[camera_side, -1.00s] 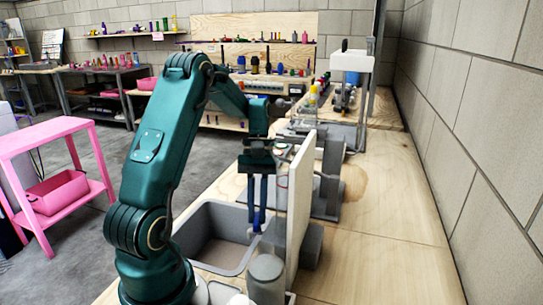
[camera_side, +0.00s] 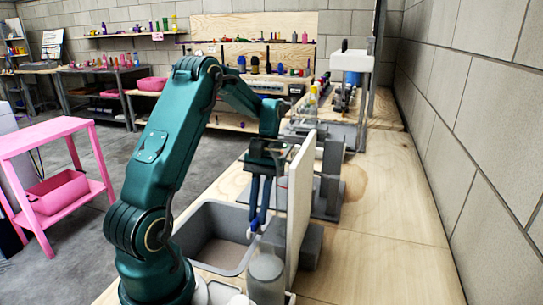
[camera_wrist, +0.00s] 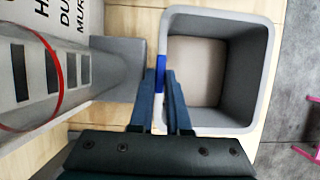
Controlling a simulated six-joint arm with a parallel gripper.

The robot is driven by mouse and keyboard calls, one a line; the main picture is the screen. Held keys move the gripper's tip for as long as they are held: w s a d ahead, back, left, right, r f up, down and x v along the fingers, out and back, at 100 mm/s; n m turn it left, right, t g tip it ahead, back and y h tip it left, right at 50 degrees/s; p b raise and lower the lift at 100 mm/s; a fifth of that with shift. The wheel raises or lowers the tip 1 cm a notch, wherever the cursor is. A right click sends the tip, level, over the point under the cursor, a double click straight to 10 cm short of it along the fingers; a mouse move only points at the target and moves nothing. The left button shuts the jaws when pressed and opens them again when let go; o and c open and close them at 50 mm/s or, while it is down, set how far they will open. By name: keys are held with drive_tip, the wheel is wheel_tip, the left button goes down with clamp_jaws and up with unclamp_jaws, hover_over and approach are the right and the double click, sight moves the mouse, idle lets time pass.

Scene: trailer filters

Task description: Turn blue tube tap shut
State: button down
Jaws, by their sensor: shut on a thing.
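A small blue and white end (camera_side: 251,229) shows at the fingertips there. The fingers hide part of the tap, so its exact angle cannot be told.
An upright white panel (camera_side: 300,200) stands close to the right of my gripper. A pale cylinder (camera_side: 265,275) stands in front of it. The wooden bench (camera_side: 385,240) is clear at right.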

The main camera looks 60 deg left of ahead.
drive_tip(key=c, duration=0.9)
unclamp_jaws()
drive_tip(key=shift+r, duration=0.1)
drive_tip(key=shift+v, duration=2.5)
drive_tip(key=shift+x, duration=2.65)
drive_tip(key=shift+n, duration=0.4)
drive_tip(key=shift+w+r, duration=0.1)
